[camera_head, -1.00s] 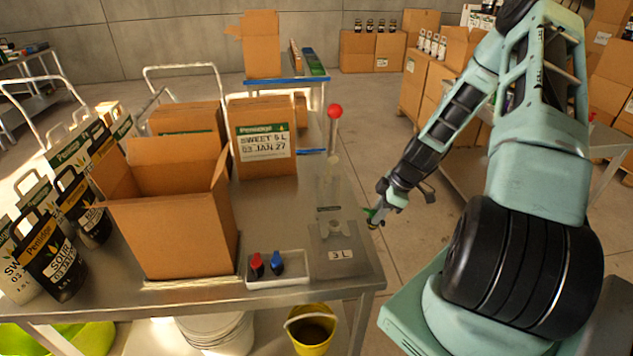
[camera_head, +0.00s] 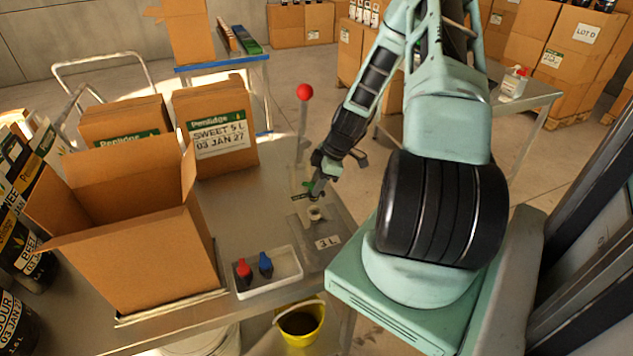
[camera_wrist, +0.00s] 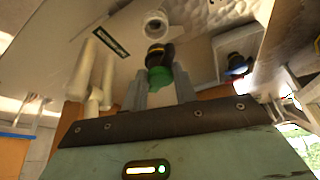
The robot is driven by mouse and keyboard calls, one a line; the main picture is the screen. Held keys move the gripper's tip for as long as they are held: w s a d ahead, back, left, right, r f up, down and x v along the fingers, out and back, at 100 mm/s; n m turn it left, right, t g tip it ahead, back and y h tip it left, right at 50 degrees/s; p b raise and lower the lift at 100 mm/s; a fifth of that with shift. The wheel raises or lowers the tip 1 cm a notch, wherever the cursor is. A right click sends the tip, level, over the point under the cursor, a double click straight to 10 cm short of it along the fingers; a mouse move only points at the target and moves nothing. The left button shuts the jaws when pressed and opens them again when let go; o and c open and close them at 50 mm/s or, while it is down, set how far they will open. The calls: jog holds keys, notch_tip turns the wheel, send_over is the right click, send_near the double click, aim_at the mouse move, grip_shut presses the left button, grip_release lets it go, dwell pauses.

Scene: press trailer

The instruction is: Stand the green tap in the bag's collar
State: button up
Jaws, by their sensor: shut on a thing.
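My gripper (camera_head: 313,191) is shut on the green tap (camera_wrist: 158,76), just above the bench-end plate. In the wrist view the tap sits between my two fingers (camera_wrist: 161,90), its dark end pointing away from my palm. In the head view only a little green (camera_head: 309,185) shows at the fingertips. The bag's pale round collar (camera_head: 315,213) stands in the plate, just in front of the gripper. In the wrist view the collar (camera_wrist: 155,23) lies beyond the tap's dark end, apart from it in the picture. A crinkled pale surface (camera_wrist: 215,12), perhaps the bag, is beside it.
A white tray (camera_head: 268,291) holds a red tap (camera_head: 244,270) and a blue tap (camera_head: 265,263). A red-knobbed lever (camera_head: 304,93) rises behind the plate. An open carton (camera_head: 150,255) stands to the left. A yellow bucket (camera_head: 300,338) is below the bench edge.

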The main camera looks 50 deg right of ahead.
jog(key=shift+f+b, duration=1.85)
jog(key=shift+f, duration=0.8)
jog(key=shift+f, duration=0.2)
jog(key=o, duration=1)
jog(key=shift+r, duration=0.15)
jog(key=b+v, duration=0.3)
jog(key=v, duration=1.4)
jog(key=shift+s+d+b, duration=0.15)
jog(key=shift+b, duration=0.2)
